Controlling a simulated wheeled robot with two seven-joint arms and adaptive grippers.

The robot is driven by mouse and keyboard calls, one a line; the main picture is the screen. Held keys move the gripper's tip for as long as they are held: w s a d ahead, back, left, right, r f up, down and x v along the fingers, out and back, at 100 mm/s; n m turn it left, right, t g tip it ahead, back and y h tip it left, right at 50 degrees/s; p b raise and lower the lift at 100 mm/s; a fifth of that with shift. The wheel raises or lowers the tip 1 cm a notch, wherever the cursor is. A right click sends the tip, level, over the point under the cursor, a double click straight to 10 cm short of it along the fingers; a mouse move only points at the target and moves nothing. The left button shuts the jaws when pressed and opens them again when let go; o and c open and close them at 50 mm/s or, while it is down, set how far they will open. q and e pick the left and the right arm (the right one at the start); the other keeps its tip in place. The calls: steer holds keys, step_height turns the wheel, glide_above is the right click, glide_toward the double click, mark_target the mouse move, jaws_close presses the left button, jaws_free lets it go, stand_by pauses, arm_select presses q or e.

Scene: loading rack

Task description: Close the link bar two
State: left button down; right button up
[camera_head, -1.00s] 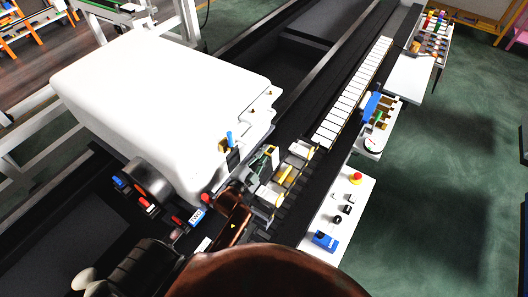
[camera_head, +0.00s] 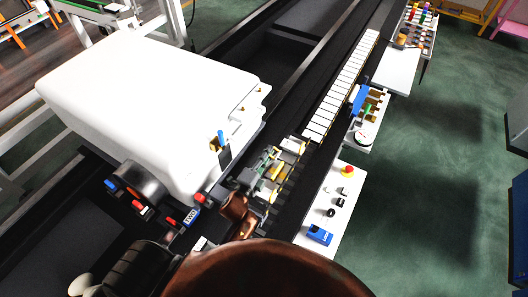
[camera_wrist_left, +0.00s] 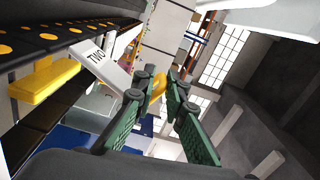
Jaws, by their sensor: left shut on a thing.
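My left gripper (camera_head: 264,163) is at the row of white and yellow link parts (camera_head: 291,146) on the dark rack. In the left wrist view its green fingers (camera_wrist_left: 168,92) are closed around a small yellow piece (camera_wrist_left: 159,88). This piece appears to be part of a link bar, but its connection is partly hidden by the fingers. A white plate marked TWO (camera_wrist_left: 98,62) is just left of the fingers, tilted in that view. A yellow block (camera_wrist_left: 44,82) is farther left. Whether link bar two is fully closed cannot be told. My right gripper is not in view.
A large white tank (camera_head: 150,100) stands left of the gripper. A white control panel (camera_head: 318,220) with a red button (camera_head: 347,172) and a blue box (camera_head: 319,235) lies to the right. A long row of white plates (camera_head: 340,85) runs up the rack. Green floor is open at right.

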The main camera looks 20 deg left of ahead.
arm_select(q)
steer(key=shift+d+r+m, duration=0.3)
steer(key=shift+d+r, duration=0.2)
steer(key=shift+d, duration=0.05)
steer(key=c, duration=2.1)
jaws_free()
steer(key=shift+d, duration=0.1)
steer(key=shift+f, duration=0.1)
steer(key=shift+a+f, duration=0.15)
steer(key=shift+a, duration=0.05)
steer(key=shift+s+f, duration=0.15)
steer(key=shift+s, duration=0.2)
steer(key=s, duration=1.1)
steer(key=shift+s+a, duration=0.2)
steer(key=shift+a, duration=0.1)
steer(key=shift+c, duration=0.3)
